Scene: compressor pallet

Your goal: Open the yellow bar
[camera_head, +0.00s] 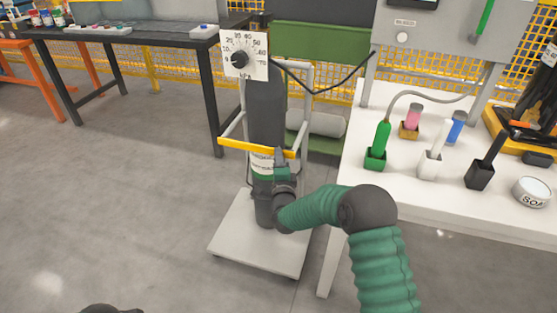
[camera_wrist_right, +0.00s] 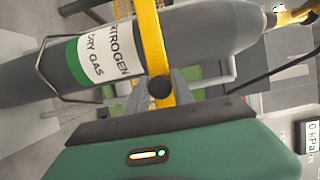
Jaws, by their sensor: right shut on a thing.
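The yellow bar (camera_head: 240,146) crosses the front of a dark grey gas cylinder (camera_head: 266,105) on a white wheeled pallet (camera_head: 245,245). My right gripper (camera_head: 281,160) is at the bar's right end, in front of the cylinder. In the right wrist view the yellow bar (camera_wrist_right: 150,45) runs down across the cylinder (camera_wrist_right: 200,45) to a dark round knob. My right gripper's grey fingers (camera_wrist_right: 165,88) are closed around the bar by this knob. The cylinder's label reads nitrogen dry gas.
A white table (camera_head: 420,190) with coloured tools in holders stands close on the right. A pressure dial (camera_head: 244,55) sits above the cylinder. A black workbench (camera_head: 130,33) is at the back left. The floor on the left is clear.

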